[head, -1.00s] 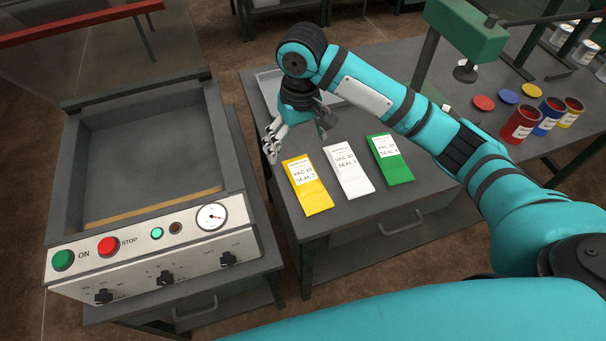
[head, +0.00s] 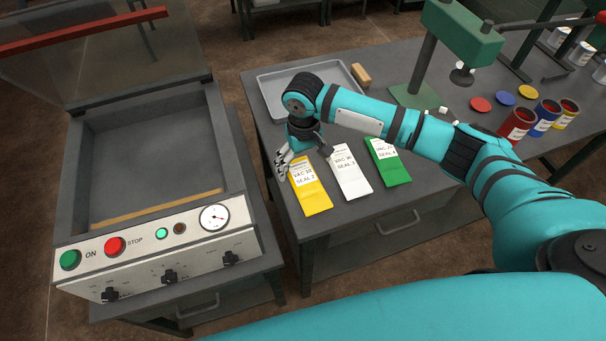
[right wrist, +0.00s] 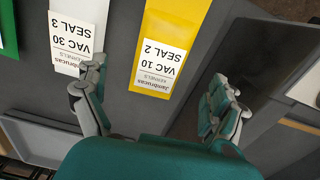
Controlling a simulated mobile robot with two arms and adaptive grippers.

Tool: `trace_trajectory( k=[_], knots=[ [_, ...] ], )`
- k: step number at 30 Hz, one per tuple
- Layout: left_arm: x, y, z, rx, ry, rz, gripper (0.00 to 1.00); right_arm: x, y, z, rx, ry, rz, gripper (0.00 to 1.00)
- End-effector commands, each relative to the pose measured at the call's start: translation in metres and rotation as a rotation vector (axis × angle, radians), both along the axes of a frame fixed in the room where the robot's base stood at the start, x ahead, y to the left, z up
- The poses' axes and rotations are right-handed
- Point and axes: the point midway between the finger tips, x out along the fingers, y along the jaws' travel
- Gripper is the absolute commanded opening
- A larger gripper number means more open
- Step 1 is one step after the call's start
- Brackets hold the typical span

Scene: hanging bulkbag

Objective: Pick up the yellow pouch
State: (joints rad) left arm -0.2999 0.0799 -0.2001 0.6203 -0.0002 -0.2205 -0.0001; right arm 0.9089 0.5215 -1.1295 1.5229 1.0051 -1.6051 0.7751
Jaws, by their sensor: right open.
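The yellow pouch (head: 314,197) lies flat on the grey bench, leftmost of three pouches. Its label reads VAC 10 SEAL 2. In the right wrist view the yellow pouch (right wrist: 172,32) runs between the finger lines, label upside down. My right gripper (head: 298,162) is open and empty over the pouch's far, labelled end. In the right wrist view my right gripper (right wrist: 158,84) has one finger to each side of the pouch; contact cannot be told. My left gripper is not in view.
A white pouch (head: 352,186) lies close beside the yellow one, then a green pouch (head: 393,174). An empty metal tray (head: 269,88) and a tan block (head: 361,74) are behind. A vacuum sealer (head: 150,262) stands left, across a gap. A green press (head: 462,34) stands right.

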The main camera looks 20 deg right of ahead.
Motion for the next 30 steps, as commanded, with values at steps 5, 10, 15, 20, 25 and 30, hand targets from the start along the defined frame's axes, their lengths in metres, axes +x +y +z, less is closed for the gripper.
trace_trajectory(
  k=[5, 10, 15, 20, 25, 30],
  knots=[
    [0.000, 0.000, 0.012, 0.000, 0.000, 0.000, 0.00, 0.001, 0.000, -0.019, -0.001, 0.005, -0.002, 0.96],
    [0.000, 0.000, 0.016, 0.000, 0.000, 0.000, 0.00, 0.002, 0.000, -0.044, -0.001, 0.003, 0.000, 0.96],
    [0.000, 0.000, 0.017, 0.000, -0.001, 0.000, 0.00, 0.003, 0.001, -0.052, 0.000, 0.000, 0.000, 0.96],
    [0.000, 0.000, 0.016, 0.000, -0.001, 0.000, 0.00, 0.003, 0.000, -0.052, 0.000, 0.000, 0.000, 0.95],
    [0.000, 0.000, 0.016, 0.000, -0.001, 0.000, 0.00, 0.003, 0.000, -0.051, 0.000, 0.001, 0.000, 0.73],
    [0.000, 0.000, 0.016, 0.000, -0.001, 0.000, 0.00, 0.003, 0.000, -0.051, 0.000, 0.000, 0.000, 0.50]
  ],
)
